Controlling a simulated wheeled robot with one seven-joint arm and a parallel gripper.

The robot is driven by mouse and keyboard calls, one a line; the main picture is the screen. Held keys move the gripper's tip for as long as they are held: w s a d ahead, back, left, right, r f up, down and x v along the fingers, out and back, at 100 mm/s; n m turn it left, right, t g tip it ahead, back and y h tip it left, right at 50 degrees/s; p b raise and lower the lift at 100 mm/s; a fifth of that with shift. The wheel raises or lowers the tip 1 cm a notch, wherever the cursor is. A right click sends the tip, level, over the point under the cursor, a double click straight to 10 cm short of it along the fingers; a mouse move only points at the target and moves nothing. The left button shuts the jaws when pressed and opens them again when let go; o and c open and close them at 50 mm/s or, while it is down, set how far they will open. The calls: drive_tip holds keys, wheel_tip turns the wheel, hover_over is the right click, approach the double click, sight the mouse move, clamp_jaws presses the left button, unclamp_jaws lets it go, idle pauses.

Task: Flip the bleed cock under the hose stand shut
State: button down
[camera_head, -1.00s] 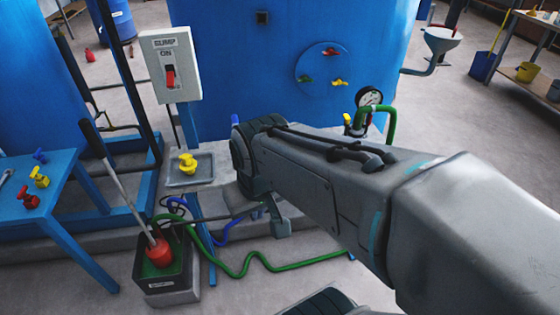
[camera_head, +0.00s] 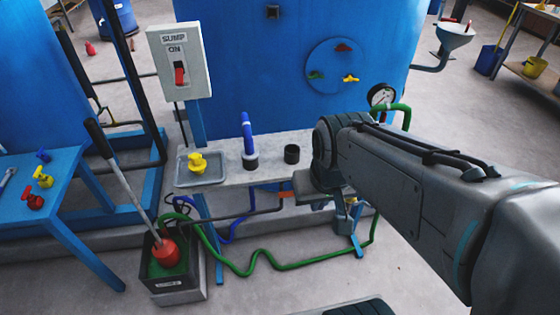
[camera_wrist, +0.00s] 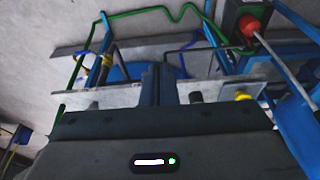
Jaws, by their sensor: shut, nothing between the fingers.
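A blue upright hose end (camera_head: 248,135) stands in a dark socket on the grey shelf, beside an empty dark ring (camera_head: 292,153). A small orange part (camera_head: 284,192) shows under the shelf's front edge, by a thin dark pipe; I cannot tell whether it is the bleed cock's lever or how it is set. My gripper (camera_head: 345,217) is right of it at the shelf's front, partly hidden by my arm. In the wrist view my shut, empty fingers (camera_wrist: 158,84) point toward the shelf (camera_wrist: 110,98).
The shelf carries a tray with a yellow cock (camera_head: 197,162). A sump box (camera_head: 172,283) with a red plunger stands on the floor at left. A green hose (camera_head: 290,265) crosses the floor. A pressure gauge (camera_head: 382,95) is behind my arm.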

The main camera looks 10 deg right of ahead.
drive_tip(key=w+f+t+p, duration=0.1)
drive_tip(key=w+f+t, duration=0.5)
drive_tip(key=w+f, duration=1.4)
drive_tip(key=shift+d+f, duration=0.15)
drive_tip(key=shift+f, duration=1.15)
drive_tip(key=p+x, duration=0.1)
drive_tip(key=x, duration=0.9)
drive_tip(key=shift+d, duration=0.1)
